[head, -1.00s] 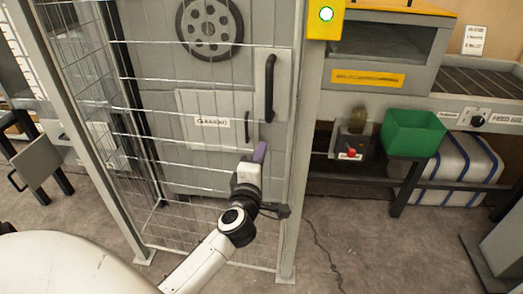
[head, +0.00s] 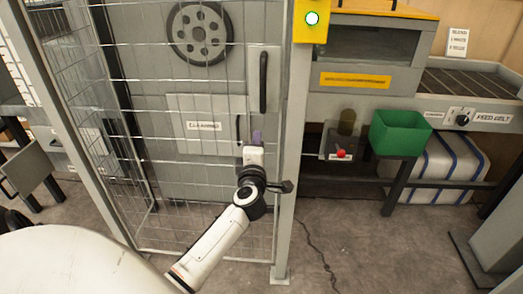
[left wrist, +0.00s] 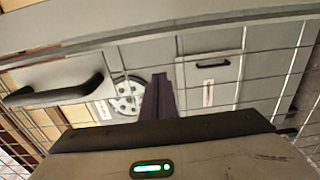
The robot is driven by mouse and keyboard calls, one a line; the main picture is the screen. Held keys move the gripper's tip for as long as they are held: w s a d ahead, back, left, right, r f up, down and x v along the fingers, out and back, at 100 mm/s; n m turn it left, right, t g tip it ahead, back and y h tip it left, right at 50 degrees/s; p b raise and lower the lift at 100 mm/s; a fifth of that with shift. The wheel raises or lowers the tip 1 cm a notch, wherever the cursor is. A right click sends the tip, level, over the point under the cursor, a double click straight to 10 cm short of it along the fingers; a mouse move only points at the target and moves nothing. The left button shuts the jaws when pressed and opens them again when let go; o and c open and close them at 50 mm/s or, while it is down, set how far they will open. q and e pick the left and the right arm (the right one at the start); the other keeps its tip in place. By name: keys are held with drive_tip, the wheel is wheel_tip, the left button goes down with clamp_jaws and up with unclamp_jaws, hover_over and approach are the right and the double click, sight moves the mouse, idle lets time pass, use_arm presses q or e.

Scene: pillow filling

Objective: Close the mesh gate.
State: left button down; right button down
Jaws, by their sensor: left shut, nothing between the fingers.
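The mesh gate (head: 220,225) is a wire grid panel in front of a grey machine. Its handle side lies close beside the grey post (head: 289,150) in the head view; I cannot tell whether it touches or is latched. A black bar handle (head: 263,80) on a grey plate shows at its upper right, and also at the left of the left wrist view (left wrist: 55,92). My left gripper (head: 257,135), with purple fingers, is shut and empty below the handle, in front of the mesh. Its fingers (left wrist: 158,92) point toward the mesh. My right gripper is out of view.
A yellow box with a green light (head: 312,19) is on the post. To the right are a green bin (head: 400,133), a red button box (head: 340,149) and a striped white bale (head: 450,170). Concrete floor (head: 345,235) is open in front.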

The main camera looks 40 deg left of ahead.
use_arm(q)
drive_tip(key=shift+w+a+r, duration=0.25)
drive_tip(key=shift+a+r, duration=0.3)
drive_tip(key=shift+r, duration=0.15)
drive_tip(key=shift+d, duration=0.1)
drive_tip(key=f+p+v, duration=0.1)
drive_tip(key=p+v, duration=0.1)
drive_tip(key=v, duration=1.3)
drive_tip(key=shift+f, duration=0.2)
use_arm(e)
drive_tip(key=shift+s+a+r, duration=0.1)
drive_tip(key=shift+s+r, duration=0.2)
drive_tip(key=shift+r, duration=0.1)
